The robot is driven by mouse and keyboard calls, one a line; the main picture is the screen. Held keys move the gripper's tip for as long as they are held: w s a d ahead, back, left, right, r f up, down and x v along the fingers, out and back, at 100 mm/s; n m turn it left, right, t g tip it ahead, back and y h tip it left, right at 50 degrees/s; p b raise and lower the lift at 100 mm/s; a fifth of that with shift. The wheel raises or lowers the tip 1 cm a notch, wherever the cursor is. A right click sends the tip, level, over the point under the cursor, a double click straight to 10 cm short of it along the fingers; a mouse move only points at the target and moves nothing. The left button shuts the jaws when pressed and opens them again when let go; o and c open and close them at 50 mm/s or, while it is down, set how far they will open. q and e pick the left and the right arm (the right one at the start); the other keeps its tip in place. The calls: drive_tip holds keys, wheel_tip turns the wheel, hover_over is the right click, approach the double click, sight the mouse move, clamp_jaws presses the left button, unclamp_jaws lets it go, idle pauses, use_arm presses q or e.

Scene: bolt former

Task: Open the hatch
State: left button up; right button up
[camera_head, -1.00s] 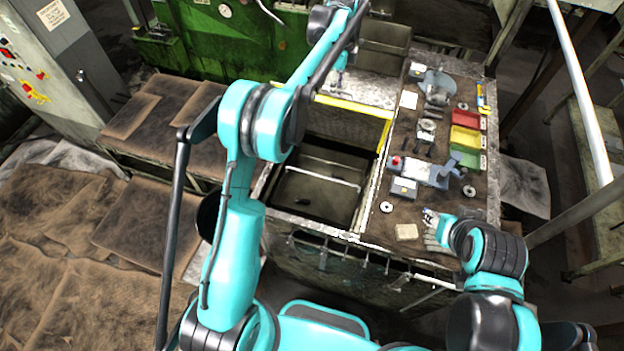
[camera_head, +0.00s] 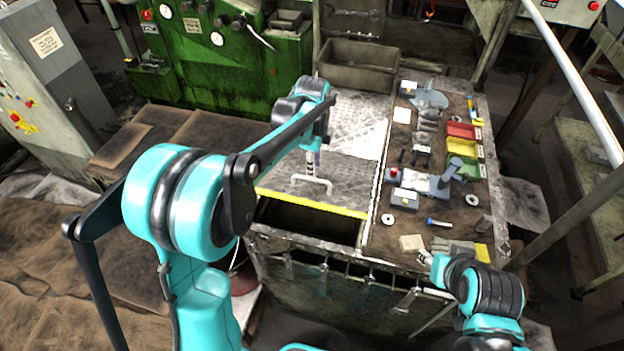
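The hatch lid (camera_head: 345,174) is a pale, worn metal plate with a yellow front edge (camera_head: 312,203). A dark opening (camera_head: 305,219) shows in front of that edge. A light U-shaped handle (camera_head: 311,181) stands on the lid near the yellow edge. My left gripper (camera_head: 313,166) points down from behind, right over the handle; its tips are too small to tell whether they grip or touch it. My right gripper (camera_head: 424,257) is low at the right, by the front edge of the bench, partly hidden by its own wrist; its fingers are unclear.
The brown bench top (camera_head: 400,215) right of the hatch holds red (camera_head: 461,130), yellow (camera_head: 462,147) and green bins, a grey tool (camera_head: 440,182), a blue-headed bolt (camera_head: 438,222) and a beige block (camera_head: 412,243). A green machine (camera_head: 190,75) and a metal box (camera_head: 360,68) stand behind.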

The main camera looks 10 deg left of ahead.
use_arm(q)
drive_tip(key=shift+s+f+b, duration=0.4)
drive_tip(key=shift+s+f, duration=0.4)
drive_tip(key=shift+f, duration=0.25)
